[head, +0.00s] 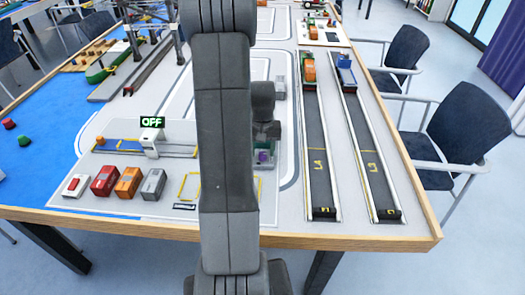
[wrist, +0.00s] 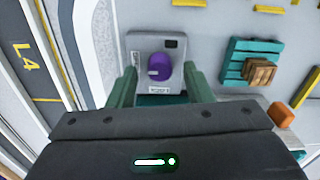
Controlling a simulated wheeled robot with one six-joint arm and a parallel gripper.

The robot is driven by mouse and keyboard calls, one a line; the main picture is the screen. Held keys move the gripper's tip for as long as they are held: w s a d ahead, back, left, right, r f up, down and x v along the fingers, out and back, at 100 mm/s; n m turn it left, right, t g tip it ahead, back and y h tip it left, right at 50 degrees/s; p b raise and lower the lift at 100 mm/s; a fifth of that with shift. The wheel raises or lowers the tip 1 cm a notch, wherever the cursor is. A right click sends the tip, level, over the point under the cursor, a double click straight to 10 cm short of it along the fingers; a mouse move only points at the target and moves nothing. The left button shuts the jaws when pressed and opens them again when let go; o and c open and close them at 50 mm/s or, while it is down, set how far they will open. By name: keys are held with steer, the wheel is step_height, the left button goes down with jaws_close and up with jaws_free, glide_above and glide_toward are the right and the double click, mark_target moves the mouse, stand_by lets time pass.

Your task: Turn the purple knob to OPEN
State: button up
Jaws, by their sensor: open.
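The purple knob (wrist: 159,68) is mounted on a grey box (wrist: 139,50) with a small dark window at its upper right. A pale mark on the knob points left. A small label (wrist: 159,90) below it is too blurred to read surely. My gripper (wrist: 162,76) is open, with one greenish finger on each side of the knob in the wrist view, apart from it in the picture. In the head view the knob (head: 262,157) shows just right of my arm, below my wrist, and my fingers are mostly hidden.
Two dark conveyor lanes (head: 318,150) run along the right of the table. A device with an OFF sign (head: 152,122) stands left of my arm. A teal pallet with a brown crate (wrist: 259,71) lies right of the box.

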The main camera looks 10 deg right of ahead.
mark_target(263, 154)
steer(key=shift+f, duration=0.35)
steer(key=c, duration=1)
steer(key=shift+m, duration=0.7)
steer(key=o, duration=1)
step_height(263, 154, up, 14)
